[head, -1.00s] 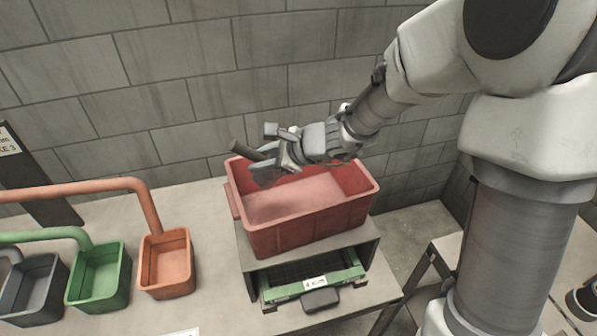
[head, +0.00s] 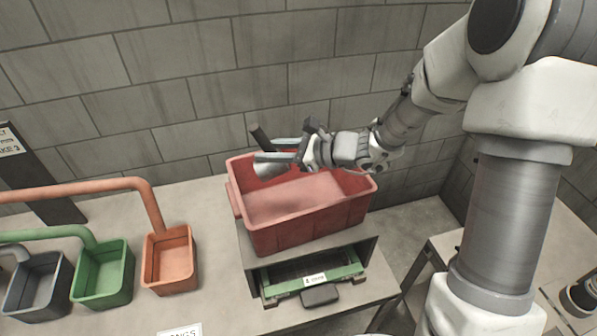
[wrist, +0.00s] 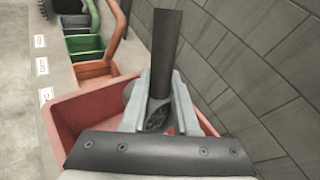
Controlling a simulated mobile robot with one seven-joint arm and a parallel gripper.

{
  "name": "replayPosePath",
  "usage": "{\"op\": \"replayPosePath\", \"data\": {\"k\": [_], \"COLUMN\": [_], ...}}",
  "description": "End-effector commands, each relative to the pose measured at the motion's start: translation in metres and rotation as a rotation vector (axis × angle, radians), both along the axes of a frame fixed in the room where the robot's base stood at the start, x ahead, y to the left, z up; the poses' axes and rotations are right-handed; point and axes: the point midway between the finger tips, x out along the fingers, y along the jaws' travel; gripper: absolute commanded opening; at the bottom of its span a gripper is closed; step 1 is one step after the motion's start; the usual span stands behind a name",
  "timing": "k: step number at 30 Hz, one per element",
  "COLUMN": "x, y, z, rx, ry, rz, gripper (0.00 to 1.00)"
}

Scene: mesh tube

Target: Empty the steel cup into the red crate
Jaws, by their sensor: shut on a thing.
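My gripper (head: 268,150) is shut on the steel cup's dark handle and holds the cup above the left part of the red crate. The grey steel cup (head: 268,171) hangs below the fingers. Its dark bar-like handle (head: 259,135) sticks up and to the left. In the wrist view the handle (wrist: 166,45) stands upright between the two pale fingers, which hide most of the cup. The red crate (head: 310,229) is open at the top and stands on a grey stand. The part of its floor that shows looks bare.
A drawer with green sides (head: 315,283) sits in the stand beneath the crate. Orange (head: 170,263), green (head: 102,275) and grey (head: 38,285) bins with pipes stand to the left. A block wall (head: 200,80) rises close behind the crate.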

Motion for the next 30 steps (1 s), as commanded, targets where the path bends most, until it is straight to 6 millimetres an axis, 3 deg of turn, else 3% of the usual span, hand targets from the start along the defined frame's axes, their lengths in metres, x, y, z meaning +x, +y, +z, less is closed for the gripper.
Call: {"op": "replayPosePath", "data": {"k": [13, 30], "x": [0.007, 0.009], "y": [-0.023, -0.031], "z": [0.007, 0.010], "rx": [0.210, 0.314], "ry": [0.059, 0.090], "rz": [-0.002, -0.001], "gripper": [0.00, 0.00]}}
